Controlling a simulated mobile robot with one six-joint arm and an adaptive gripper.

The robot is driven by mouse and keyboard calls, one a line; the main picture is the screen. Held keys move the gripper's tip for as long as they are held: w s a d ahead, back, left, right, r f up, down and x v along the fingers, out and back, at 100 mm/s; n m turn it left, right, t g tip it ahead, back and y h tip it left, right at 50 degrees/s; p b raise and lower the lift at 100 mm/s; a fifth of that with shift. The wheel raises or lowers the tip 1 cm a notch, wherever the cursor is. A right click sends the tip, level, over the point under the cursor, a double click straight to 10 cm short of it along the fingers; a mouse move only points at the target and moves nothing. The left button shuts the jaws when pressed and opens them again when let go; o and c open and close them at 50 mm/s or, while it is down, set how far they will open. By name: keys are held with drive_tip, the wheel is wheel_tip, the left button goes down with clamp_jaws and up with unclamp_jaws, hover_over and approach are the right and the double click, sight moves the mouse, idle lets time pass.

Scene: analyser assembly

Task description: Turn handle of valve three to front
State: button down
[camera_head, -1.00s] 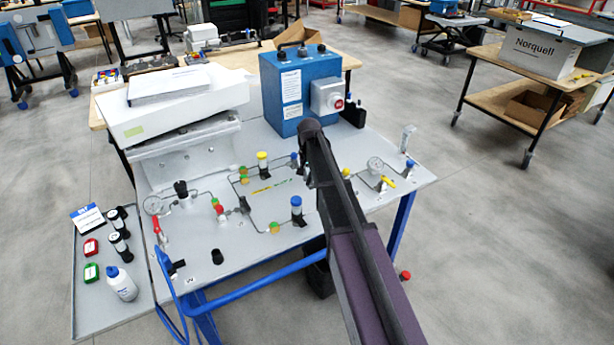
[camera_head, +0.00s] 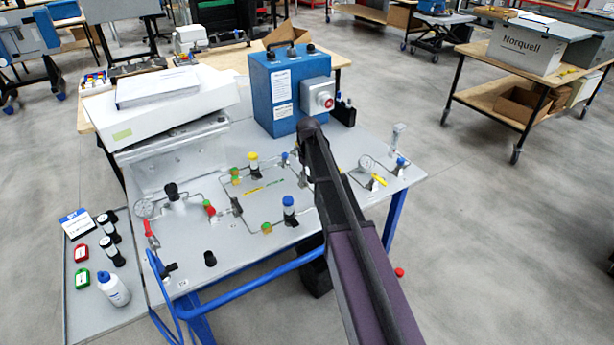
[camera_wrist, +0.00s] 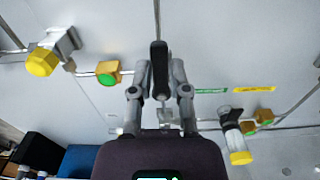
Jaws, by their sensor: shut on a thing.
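My gripper (camera_wrist: 160,95) is shut on a black upright handle (camera_wrist: 159,68), seen in the wrist view with a finger on each side of it. A thin metal pipe runs up from behind the handle. No valve number is readable, so I cannot tell from print which valve this is. In the head view my arm hides the gripper and the held handle, over the right middle of the grey bench panel (camera_head: 225,255).
A blue rail (camera_head: 240,275) edges the bench.

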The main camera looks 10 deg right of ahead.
drive_tip(key=shift+s, duration=0.2)
drive_tip(key=c, duration=0.6)
unclamp_jaws()
drive_tip(key=shift+w, duration=0.1)
drive_tip(key=shift+a+m, duration=0.15)
drive_tip(key=shift+m, duration=0.15)
